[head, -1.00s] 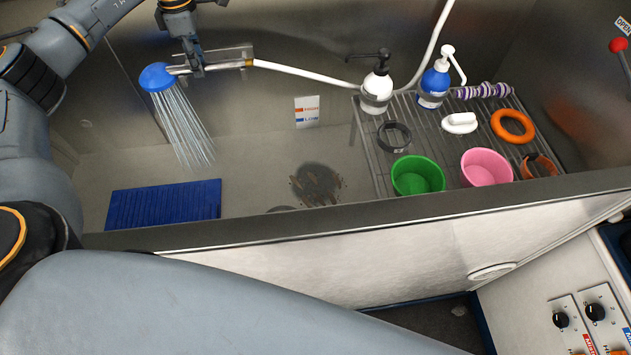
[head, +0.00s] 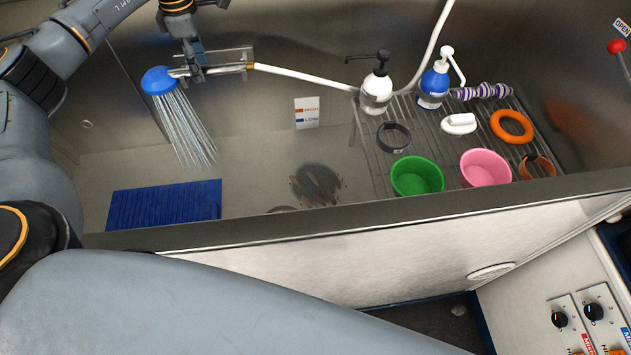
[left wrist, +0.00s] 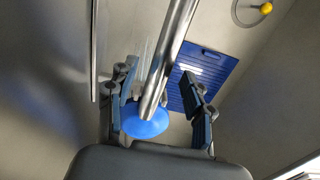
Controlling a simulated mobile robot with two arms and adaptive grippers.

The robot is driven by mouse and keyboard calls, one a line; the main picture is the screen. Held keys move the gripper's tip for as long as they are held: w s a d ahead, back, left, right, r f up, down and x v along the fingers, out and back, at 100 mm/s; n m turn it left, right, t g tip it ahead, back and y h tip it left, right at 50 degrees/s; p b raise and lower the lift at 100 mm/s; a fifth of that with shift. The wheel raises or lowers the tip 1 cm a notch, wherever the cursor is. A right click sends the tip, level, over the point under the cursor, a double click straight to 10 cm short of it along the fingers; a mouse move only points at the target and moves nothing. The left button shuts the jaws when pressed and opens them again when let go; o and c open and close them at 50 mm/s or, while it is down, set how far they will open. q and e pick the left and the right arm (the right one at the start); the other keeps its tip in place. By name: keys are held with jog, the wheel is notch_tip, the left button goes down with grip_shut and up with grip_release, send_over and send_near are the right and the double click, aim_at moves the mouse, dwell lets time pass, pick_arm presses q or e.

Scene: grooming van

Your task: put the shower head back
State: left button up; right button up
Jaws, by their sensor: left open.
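The shower head (head: 158,80) has a blue round face and a metal handle. It lies level at the tub's back wall, handle to the right, spraying water down. The handle lies across a clear wall bracket (head: 240,54); I cannot tell whether it is seated. My left gripper (head: 195,72) is at the handle just right of the blue head. In the left wrist view my left gripper (left wrist: 165,112) is open, one finger on each side of the metal handle (left wrist: 172,45), with the blue head (left wrist: 147,125) near the palm. My right gripper is out of view.
A white hose (head: 305,75) runs right from the handle. A rack holds a white pump bottle (head: 376,92), a blue bottle (head: 434,88), a green bowl (head: 417,178) and a pink bowl (head: 485,168). A blue mat (head: 165,205) lies below. The tub's front wall (head: 350,255) stands before me.

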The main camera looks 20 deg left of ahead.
pick_arm(q)
notch_tip(320, 180, up, 12)
dwell(0.5)
dwell(0.4)
